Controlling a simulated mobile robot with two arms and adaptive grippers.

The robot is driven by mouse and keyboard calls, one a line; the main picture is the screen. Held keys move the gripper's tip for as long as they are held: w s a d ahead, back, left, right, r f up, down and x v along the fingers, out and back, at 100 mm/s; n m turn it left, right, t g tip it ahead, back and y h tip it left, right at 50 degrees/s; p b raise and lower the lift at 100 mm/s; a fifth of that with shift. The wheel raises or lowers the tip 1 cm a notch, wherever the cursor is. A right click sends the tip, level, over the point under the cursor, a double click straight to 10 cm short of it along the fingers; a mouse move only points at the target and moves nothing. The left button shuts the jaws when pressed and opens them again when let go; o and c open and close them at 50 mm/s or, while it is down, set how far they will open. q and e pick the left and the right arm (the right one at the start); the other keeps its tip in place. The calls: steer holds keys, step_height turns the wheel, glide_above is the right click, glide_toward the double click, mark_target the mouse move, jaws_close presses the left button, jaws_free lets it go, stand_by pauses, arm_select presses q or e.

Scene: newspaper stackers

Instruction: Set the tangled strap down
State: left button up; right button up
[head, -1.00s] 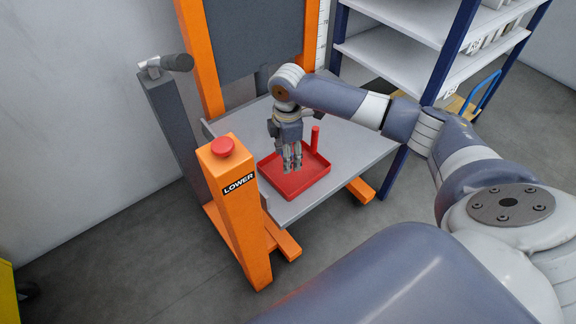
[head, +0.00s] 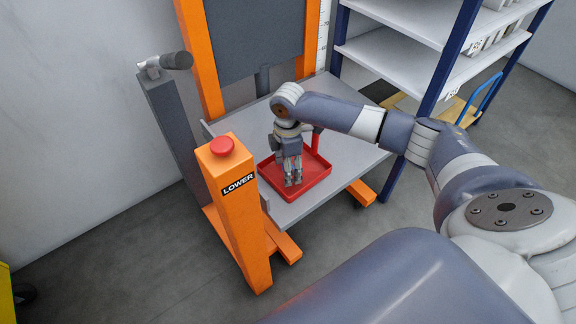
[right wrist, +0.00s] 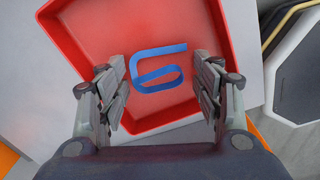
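A blue strap (right wrist: 166,49), bent into a loop, lies in the red tray (right wrist: 90,30) in the right wrist view. The tray also shows in the head view, on the grey platform (head: 345,150) of the orange lift. My right gripper (head: 292,183) points down over the tray. In the right wrist view its two fingers (right wrist: 160,78) stand apart on either side of the strap, with nothing between them touching both. I cannot see the strap in the head view. My left gripper is in neither view.
An orange post (head: 238,212) with a red button (head: 222,147) and a "LOWER" label stands at the platform's left. A lever stand (head: 172,110) is behind it. White shelves (head: 400,65) with blue uprights are at the back right. The floor in front is clear.

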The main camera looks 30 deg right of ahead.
steer(key=shift+r, duration=0.15)
arm_select(q)
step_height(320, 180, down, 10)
steer(key=p, duration=0.3)
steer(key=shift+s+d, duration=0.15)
arm_select(e)
step_height(320, 180, up, 12)
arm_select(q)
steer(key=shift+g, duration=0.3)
